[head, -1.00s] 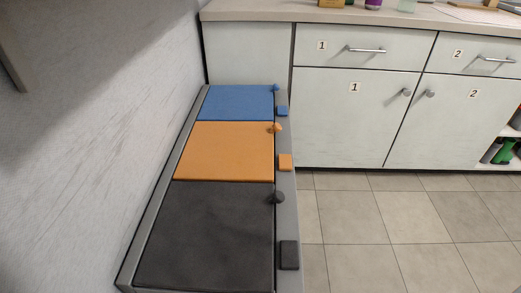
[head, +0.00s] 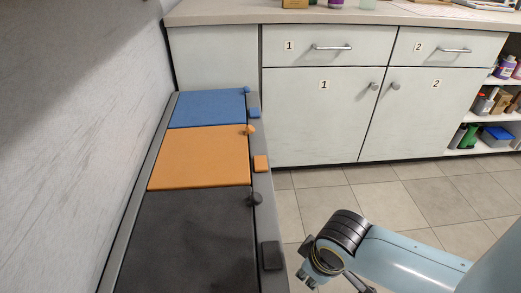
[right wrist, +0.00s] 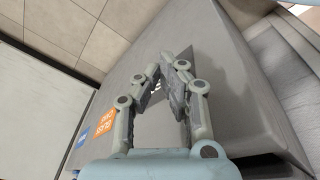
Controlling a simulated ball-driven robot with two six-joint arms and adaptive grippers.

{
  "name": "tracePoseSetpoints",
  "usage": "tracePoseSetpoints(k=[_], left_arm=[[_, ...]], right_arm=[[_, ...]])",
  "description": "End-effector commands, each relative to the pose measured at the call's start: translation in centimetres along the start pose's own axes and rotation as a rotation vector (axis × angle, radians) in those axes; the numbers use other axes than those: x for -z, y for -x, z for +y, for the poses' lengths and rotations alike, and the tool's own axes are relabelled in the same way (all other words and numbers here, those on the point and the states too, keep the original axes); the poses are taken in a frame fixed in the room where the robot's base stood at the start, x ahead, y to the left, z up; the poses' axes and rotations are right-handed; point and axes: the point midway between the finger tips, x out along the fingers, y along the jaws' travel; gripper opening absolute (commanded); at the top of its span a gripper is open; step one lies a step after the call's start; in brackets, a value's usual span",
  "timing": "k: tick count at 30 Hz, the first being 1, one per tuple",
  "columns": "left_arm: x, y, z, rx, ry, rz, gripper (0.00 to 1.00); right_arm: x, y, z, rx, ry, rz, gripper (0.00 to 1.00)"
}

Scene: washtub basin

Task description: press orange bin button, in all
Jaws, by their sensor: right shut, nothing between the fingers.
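The orange bin lid (head: 200,158) is closed, in the middle of a row of three at the left of the head view. The square orange button (head: 260,163) sits on the grey front rim, right of the lid. An orange knob (head: 250,130) is at the lid's edge. My right arm comes in from the lower right, with its wrist below and right of the button, clearly apart from it. In the right wrist view my right gripper (right wrist: 170,70) is shut and empty before a grey bin surface. An orange label (right wrist: 103,117) shows left of it. My left gripper is out of view.
A blue lid (head: 208,108) with a blue button (head: 254,113) lies behind. A black lid (head: 190,240) with a dark button (head: 272,255) lies in front. White cabinets (head: 310,115) stand behind. Tiled floor (head: 330,185) is free between bins and cabinets.

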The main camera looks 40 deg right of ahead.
Motion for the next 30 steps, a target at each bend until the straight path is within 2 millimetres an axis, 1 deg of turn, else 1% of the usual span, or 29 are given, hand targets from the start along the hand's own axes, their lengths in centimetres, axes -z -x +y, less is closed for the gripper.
tracePoseSetpoints(k=[1,3,5,6,7,8,9,11,12,14,15,17,18,21,24,25,27,30], left_arm=[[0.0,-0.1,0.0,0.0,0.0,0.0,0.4],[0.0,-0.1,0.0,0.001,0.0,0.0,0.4],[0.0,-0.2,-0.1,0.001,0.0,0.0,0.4],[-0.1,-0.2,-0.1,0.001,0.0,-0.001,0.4],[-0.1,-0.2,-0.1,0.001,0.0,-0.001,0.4],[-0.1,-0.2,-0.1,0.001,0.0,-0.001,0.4],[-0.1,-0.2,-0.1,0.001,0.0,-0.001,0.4],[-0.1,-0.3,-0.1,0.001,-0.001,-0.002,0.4],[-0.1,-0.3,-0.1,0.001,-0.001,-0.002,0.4],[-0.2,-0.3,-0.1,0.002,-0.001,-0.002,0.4],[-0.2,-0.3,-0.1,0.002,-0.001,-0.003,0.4],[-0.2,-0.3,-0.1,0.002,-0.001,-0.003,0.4],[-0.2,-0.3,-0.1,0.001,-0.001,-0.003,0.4],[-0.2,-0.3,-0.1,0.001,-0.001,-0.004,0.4],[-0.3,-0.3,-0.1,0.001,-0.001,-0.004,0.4],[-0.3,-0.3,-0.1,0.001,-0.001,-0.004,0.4],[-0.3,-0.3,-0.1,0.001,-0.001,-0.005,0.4],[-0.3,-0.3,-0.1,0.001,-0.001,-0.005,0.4]], right_arm=[[1.1,2.2,0.0,0.0,0.004,0.015,0.0],[2.5,4.9,0.1,-0.001,0.012,0.032,0.0],[3.6,6.9,0.3,0.0,0.028,0.05,0.0],[4.5,8.1,0.5,0.0,0.046,0.068,0.0],[5.4,8.9,0.7,0.0,0.067,0.086,0.0],[6.3,9.6,1.0,0.001,0.093,0.107,0.0],[7.8,10.2,1.5,0.001,0.136,0.14,0.0],[10.1,10.6,2.3,-0.001,0.211,0.193,0.0],[11.8,10.7,3.0,-0.004,0.261,0.23,0.0],[14.3,10.8,4.1,-0.012,0.336,0.287,0.0],[16.0,10.8,4.9,-0.021,0.384,0.325,0.0],[18.6,10.9,6.4,-0.04,0.453,0.381,0.0],[20.3,11.1,7.5,-0.055,0.496,0.418,0.0],[24.1,11.7,10.2,-0.098,0.584,0.5,0.0],[27.0,12.5,12.6,-0.139,0.642,0.56,0.0],[27.6,12.7,13.1,-0.149,0.655,0.573,0.0],[28.6,13.1,14.0,-0.167,0.674,0.596,0.0],[29.3,13.4,14.6,-0.179,0.688,0.611,0.0]])
